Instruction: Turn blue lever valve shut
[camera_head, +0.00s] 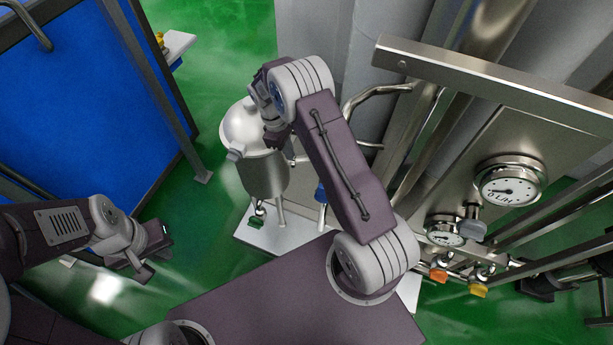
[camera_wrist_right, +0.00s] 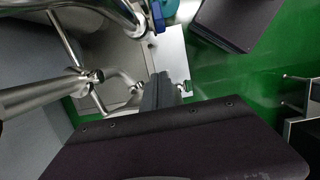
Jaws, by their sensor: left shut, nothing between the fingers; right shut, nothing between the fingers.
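The blue lever (camera_head: 320,192) shows in the head view as a small blue handle low beside the steel tank, partly hidden behind my right arm. In the right wrist view a blue part (camera_wrist_right: 133,22) sits at the top on steel piping; its full shape is cut off. My right gripper (camera_head: 273,140) is over the tank's right side in the head view, up and left of the blue lever and apart from it. Its closed fingers show in the right wrist view (camera_wrist_right: 160,88), empty, below the blue part. My left gripper (camera_head: 150,262) is shut and empty at lower left.
The steel tank (camera_head: 262,172) stands on a white base plate (camera_head: 280,238). A steel panel with gauges (camera_head: 509,184), an orange knob (camera_head: 438,275) and a yellow knob (camera_head: 479,291) is at right. A blue panel (camera_head: 85,90) stands at left. Green floor between is clear.

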